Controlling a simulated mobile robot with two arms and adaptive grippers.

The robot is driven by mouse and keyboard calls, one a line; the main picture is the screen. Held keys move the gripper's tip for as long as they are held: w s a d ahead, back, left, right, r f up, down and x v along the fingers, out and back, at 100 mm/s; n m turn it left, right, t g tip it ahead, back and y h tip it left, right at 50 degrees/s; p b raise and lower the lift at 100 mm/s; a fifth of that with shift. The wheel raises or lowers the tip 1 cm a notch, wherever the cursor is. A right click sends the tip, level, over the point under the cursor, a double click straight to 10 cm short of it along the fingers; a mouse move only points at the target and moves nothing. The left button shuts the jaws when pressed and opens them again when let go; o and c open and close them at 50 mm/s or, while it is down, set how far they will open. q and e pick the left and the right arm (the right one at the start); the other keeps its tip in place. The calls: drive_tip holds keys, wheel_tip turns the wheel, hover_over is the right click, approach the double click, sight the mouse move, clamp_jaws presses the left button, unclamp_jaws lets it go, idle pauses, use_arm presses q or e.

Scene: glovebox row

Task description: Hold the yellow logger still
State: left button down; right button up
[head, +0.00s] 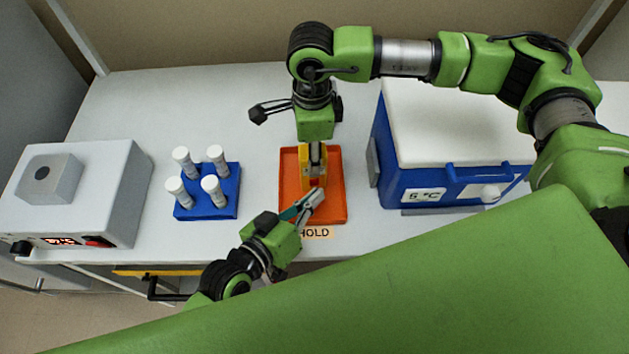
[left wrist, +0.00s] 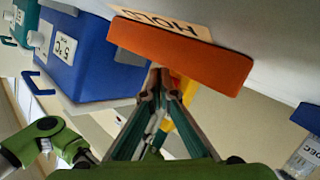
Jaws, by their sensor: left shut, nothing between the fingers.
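The yellow logger (head: 305,174) stands in the orange tray (head: 333,213), behind a "HOLD" label (head: 316,233). My left gripper (head: 317,195) reaches in over the tray's front part, shut and empty, with its tips in front of the logger. In the left wrist view its fingers (left wrist: 160,78) meet near the orange tray wall (left wrist: 185,45), and a yellow part of the logger (left wrist: 183,125) shows partly hidden behind them. My right gripper (head: 316,165) points down from above at the logger. Its fingers overlap the logger, and whether they grip it is unclear.
A blue rack (head: 230,207) with several white-capped tubes stands left of the tray. A grey instrument (head: 110,185) is at the far left. A blue cool box (head: 393,165) with a white lid stands close on the right. Narrow bench strips beside the tray are clear.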

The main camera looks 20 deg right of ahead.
use_arm(q)
drive_tip(key=shift+w+d, duration=0.15)
drive_tip(key=shift+w, duration=0.6)
idle(0.7)
drive_tip(key=shift+s, duration=0.1)
drive_tip(key=shift+s+a, duration=0.2)
drive_tip(key=shift+s, duration=0.7)
drive_tip(key=shift+s+a, duration=0.25)
drive_tip(key=shift+s, duration=1)
drive_tip(key=shift+s+a, duration=0.25)
drive_tip(key=shift+s, duration=0.95)
use_arm(e)
drive_tip(key=o, duration=1.3)
drive_tip(key=shift+c, duration=0.2)
drive_tip(key=shift+r, duration=0.1)
